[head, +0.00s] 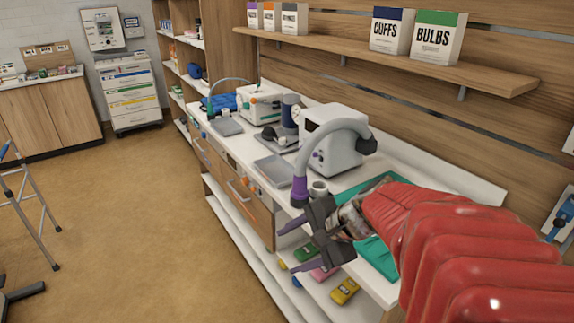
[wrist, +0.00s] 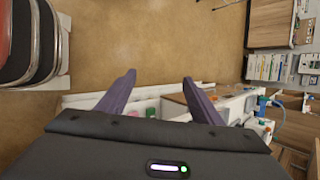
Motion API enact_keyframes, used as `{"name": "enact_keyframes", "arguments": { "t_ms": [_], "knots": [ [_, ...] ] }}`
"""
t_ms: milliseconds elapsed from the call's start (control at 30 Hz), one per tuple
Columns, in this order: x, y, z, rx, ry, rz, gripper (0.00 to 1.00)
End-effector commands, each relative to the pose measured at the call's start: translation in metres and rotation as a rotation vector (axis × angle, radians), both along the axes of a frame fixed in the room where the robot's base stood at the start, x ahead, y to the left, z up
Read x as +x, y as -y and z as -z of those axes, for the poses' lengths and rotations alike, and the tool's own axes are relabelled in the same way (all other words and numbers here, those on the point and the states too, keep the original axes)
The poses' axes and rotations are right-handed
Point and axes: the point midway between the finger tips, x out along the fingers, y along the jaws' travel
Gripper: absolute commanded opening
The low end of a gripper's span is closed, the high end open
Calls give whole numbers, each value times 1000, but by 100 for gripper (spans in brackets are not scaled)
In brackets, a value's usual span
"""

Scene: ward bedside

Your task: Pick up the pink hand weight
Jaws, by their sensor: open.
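The pink hand weight (head: 324,273) lies on the low white shelf under the counter in the head view. It is partly hidden behind my gripper. A green one (head: 304,253) lies beside it farther back, and a yellow one (head: 345,291) lies nearer. My gripper (head: 271,249) is open and empty, in front of the counter's edge, apart from the weight. In the wrist view my gripper (wrist: 158,77) has its two purple fingers spread over the floor and shelf edge. I cannot make out the pink weight there.
The white counter above the shelf holds a grey tray (head: 272,168), a white machine (head: 332,138) with a curved hose, and a teal mat. Wooden drawers (head: 250,204) are left of the weights. Open brown floor (head: 130,230) lies left. A walking frame (head: 30,195) stands far left.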

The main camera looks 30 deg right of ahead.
Motion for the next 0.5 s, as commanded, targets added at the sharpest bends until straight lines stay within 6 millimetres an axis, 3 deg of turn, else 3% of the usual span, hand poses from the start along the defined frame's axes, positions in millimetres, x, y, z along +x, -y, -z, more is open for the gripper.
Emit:
{"name": "enact_keyframes", "arguments": {
  "t_ms": [267,500],
  "knots": [
    [19,97,9,332,36,461,60],
    [9,200,19,611,117,852,60]
  ]
}}
